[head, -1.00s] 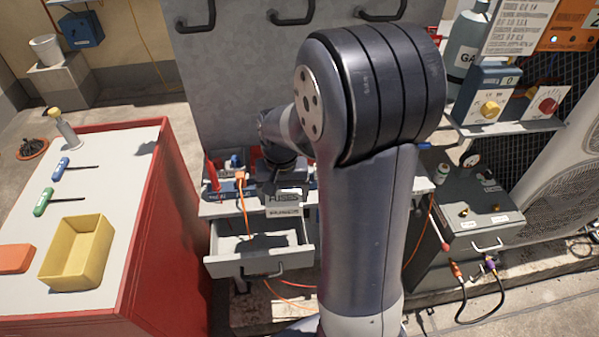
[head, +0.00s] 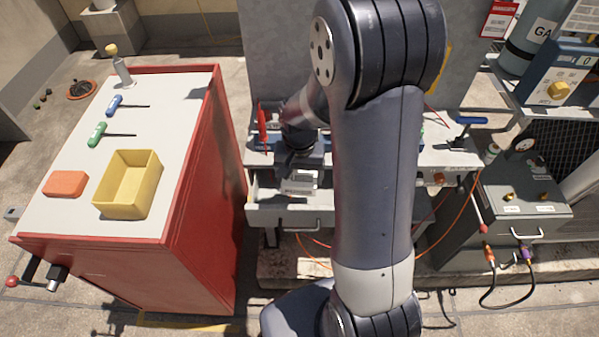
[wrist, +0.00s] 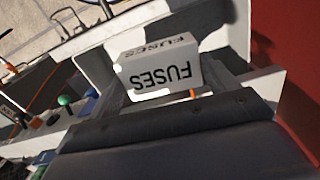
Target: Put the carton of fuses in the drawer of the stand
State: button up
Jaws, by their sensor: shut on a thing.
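The carton of fuses (head: 300,183) is a small white box; its black FUSES lettering reads upside down in the wrist view (wrist: 165,75). My gripper (head: 300,165) is shut on it, pointing down, with the fingertips mostly hidden. The stand's drawer (head: 290,222) is pulled open below the worktop, with a grey front and a handle. The carton is over the drawer opening; I cannot tell whether it touches the drawer floor. Pale drawer walls show around the carton in the wrist view (wrist: 217,32).
A grey case (head: 520,205) with cables stands to the right. My arm hides part of the stand.

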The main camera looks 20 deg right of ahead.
aim_at(300, 191)
jog(key=shift+f+b, duration=2.75)
jog(key=shift+f, duration=1.1)
jog(key=o, duration=0.9)
notch_tip(300, 191, up, 11)
jog(key=shift+f+p, duration=0.1)
jog(key=shift+p, duration=0.6)
jog(key=shift+f, duration=0.1)
notch_tip(300, 191, down, 10)
jog(key=shift+f+b, duration=0.1)
jog(key=shift+b, duration=0.6)
jog(key=shift+r+p, duration=0.25)
jog(key=shift+p, duration=0.2)
jog(key=shift+r+p, duration=1.5)
jog(key=shift+r, duration=0.45)
